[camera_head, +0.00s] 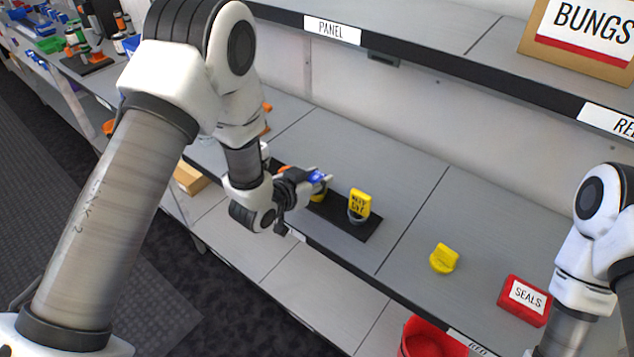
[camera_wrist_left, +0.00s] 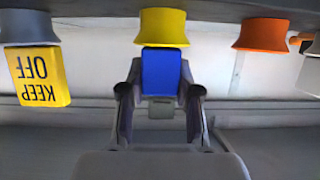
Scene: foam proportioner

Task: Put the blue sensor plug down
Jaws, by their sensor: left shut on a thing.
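The blue sensor plug (camera_head: 318,176) is between the fingers of my left gripper (camera_head: 322,178), low over the black base plate (camera_head: 370,246) on the shelf. In the left wrist view the blue plug (camera_wrist_left: 161,72) sits between the two fingers (camera_wrist_left: 160,98), and the gripper is shut on it. The plug's edge meets a yellow flared piece (camera_wrist_left: 163,27); I cannot tell whether they are joined or only touching. The yellow piece (camera_head: 317,194) is partly hidden by the gripper in the head view. My right gripper is out of view; only part of that arm shows.
A yellow KEEP OFF tag (camera_wrist_left: 38,75) on a grey flared piece stands beside the gripper. An orange flared piece (camera_wrist_left: 263,33) is on the other side. A yellow knob (camera_head: 444,258), red SEALS box (camera_head: 524,300) and red bin (camera_head: 425,338) lie right. The shelf between has free room.

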